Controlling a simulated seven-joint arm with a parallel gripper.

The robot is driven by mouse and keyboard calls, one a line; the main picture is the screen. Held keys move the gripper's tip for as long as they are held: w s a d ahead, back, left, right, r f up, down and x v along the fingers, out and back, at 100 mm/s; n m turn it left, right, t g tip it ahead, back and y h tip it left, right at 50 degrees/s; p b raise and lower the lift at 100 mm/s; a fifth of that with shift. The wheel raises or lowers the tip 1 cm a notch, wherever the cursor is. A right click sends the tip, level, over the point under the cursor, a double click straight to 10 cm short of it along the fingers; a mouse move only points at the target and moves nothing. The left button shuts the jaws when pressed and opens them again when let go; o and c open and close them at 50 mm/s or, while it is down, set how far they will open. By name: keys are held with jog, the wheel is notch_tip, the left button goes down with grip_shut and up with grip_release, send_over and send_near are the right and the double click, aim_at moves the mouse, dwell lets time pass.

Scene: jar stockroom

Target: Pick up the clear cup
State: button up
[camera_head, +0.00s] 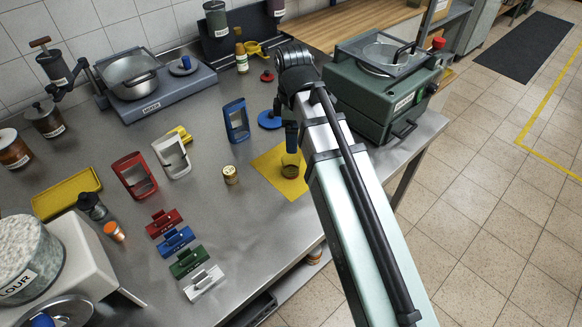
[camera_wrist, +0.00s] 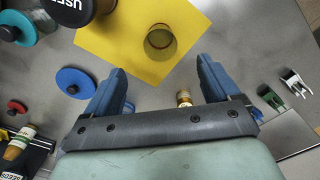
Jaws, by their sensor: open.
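The clear cup (camera_wrist: 160,42) stands on the yellow mat (camera_wrist: 120,40) in the wrist view and looks see-through, with the yellow showing through it. In the head view the cup (camera_head: 291,166) is on the mat (camera_head: 268,163), close to my arm. My gripper (camera_wrist: 160,70) is open and empty, its two blue fingers apart. The cup appears ahead of the gap between the fingertips, not between them. In the head view part of my gripper (camera_head: 291,138) shows above the mat, and my arm covers the mat's right side.
A small gold-lidded jar (camera_head: 230,174) stands left of the mat. A blue disc (camera_head: 270,119) and a blue frame (camera_head: 236,120) are behind it. A green machine (camera_head: 385,90) stands to the right. Coloured holders (camera_head: 175,239) lie at the front. Bare steel counter lies between them.

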send_over(291, 165)
jog(key=s, duration=0.2)
jog(key=f, duration=0.8)
jog(key=shift+s+d, duration=0.1)
jog(key=shift+d, duration=0.15)
jog(key=shift+a+f, duration=0.2)
jog(key=shift+f, duration=2.5)
jog(key=c, duration=1.1)
jog(key=shift+r, duration=0.15)
